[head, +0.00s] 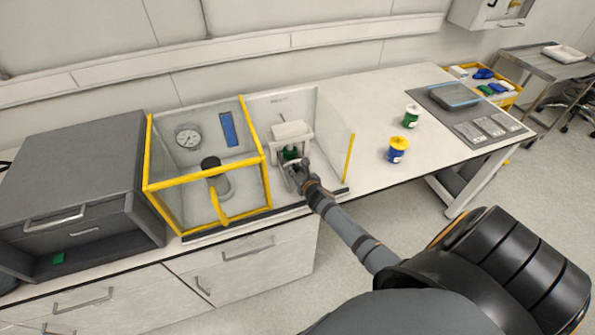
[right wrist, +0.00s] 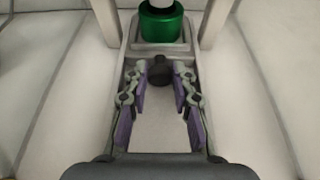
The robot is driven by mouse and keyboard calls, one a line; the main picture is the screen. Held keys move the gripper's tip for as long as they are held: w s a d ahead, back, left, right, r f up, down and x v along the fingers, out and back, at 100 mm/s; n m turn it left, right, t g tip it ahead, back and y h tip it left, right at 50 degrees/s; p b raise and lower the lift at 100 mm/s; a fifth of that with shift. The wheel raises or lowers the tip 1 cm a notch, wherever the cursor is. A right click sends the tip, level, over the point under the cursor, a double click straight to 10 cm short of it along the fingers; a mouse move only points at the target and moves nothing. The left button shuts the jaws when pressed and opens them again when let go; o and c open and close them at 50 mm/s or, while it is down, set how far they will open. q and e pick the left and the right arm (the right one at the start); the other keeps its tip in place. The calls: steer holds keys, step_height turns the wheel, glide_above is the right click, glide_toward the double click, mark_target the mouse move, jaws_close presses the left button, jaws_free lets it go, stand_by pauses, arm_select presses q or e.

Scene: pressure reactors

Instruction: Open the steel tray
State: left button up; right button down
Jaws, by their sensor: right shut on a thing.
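The steel tray (right wrist: 138,49) lies under a green cylinder (right wrist: 162,24) in the right wrist view, with a dark round knob (right wrist: 160,72) at its near side. My right gripper (right wrist: 161,76) has its two fingers on either side of this knob and is shut on it. In the head view, my right gripper (head: 297,172) reaches into the white open bay, just in front of the green cylinder (head: 290,153); it hides most of the tray there. How far the tray stands out cannot be told. My left gripper is not in view.
A yellow-framed clear box (head: 207,172) with a gauge stands left of the bay. A clear panel with a yellow edge (head: 349,157) bounds its right. A green jar (head: 411,116) and a blue-yellow jar (head: 397,149) stand on the bench to the right, with free room around them.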

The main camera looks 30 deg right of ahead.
steer(key=s, duration=0.2)
steer(key=s+a, duration=0.1)
steer(key=s, duration=0.2)
steer(key=s+a, duration=0.1)
steer(key=s, duration=0.2)
steer(key=shift+s+p, duration=0.25)
steer(key=shift+p, duration=0.1)
steer(key=shift+w, duration=0.1)
steer(key=c, duration=1.1)
jaws_free()
steer(key=shift+s, duration=0.2)
steer(key=v, duration=1.1)
steer(key=shift+s+a+r, duration=0.1)
steer(key=shift+s, duration=0.2)
